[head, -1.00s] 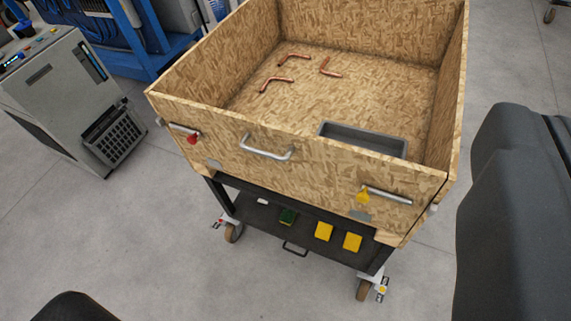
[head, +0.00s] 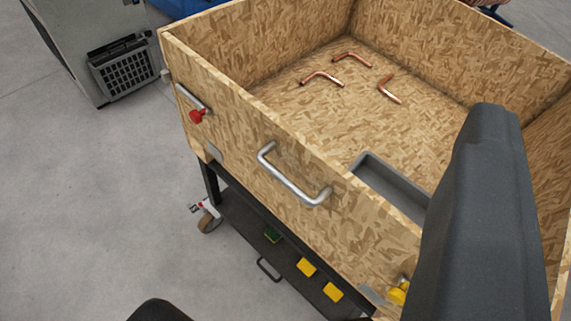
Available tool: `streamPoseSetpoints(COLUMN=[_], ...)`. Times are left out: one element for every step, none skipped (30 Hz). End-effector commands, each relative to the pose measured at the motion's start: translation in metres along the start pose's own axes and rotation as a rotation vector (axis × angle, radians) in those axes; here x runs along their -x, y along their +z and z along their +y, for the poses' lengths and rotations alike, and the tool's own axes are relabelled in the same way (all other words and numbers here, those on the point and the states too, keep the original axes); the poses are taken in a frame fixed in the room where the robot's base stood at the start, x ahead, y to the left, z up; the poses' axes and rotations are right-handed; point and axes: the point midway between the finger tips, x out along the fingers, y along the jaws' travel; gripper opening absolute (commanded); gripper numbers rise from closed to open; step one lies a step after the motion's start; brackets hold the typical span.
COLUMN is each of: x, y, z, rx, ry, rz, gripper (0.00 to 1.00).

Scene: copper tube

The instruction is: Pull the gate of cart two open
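The cart (head: 232,190) has a chipboard box on top. Its near wall, the gate (head: 235,125), stands upright, with a silver bar handle (head: 288,184) in its middle. A bolt with a red knob (head: 197,116) is at the gate's left end. A yellow knob (head: 398,293) is at the right end, partly hidden by my gripper. My gripper (head: 325,208) is open: one dark finger rises large at the right, and only the dark tip of the other shows at the bottom left. The handle shows between them, not gripped. No cart number is readable.
Several copper tube pieces (head: 323,77) and a grey tray (head: 385,185) lie inside the box. The dark lower shelf (head: 240,222) holds yellow and green items. A grey machine (head: 80,45) stands at the upper left. The floor (head: 90,210) to the left is clear.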

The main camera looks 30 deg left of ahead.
Motion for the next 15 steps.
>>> streamPoseSetpoints(x=[-0.021,-0.031,-0.043,-0.052,-0.061,-0.071,-0.078,-0.085,-0.093,-0.098,-0.102,-0.107,-0.110,-0.112,-0.115], y=[0.016,0.025,0.036,0.045,0.056,0.070,0.078,0.088,0.102,0.113,0.123,0.140,0.151,0.161,0.175], z=[-0.021,-0.032,-0.046,-0.056,-0.066,-0.079,-0.088,-0.097,-0.109,-0.117,-0.125,-0.136,-0.143,-0.151,-0.159], rx=[0.034,0.057,0.089,0.113,0.138,0.172,0.200,0.229,0.270,0.301,0.333,0.379,0.416,0.455,0.507], ry=[-0.013,-0.015,-0.013,-0.011,-0.007,-0.002,0.006,0.013,0.025,0.034,0.048,0.061,0.076,0.088,0.108], rz=[-0.001,0.004,0.012,0.014,0.017,0.019,0.026,0.027,0.031,0.030,0.033,0.030,0.031,0.031,0.033], gripper=[0.30,0.30,0.30,0.30,0.30,0.30,0.30,0.30,0.30,0.30,0.30,0.30,0.30,0.30,0.30])
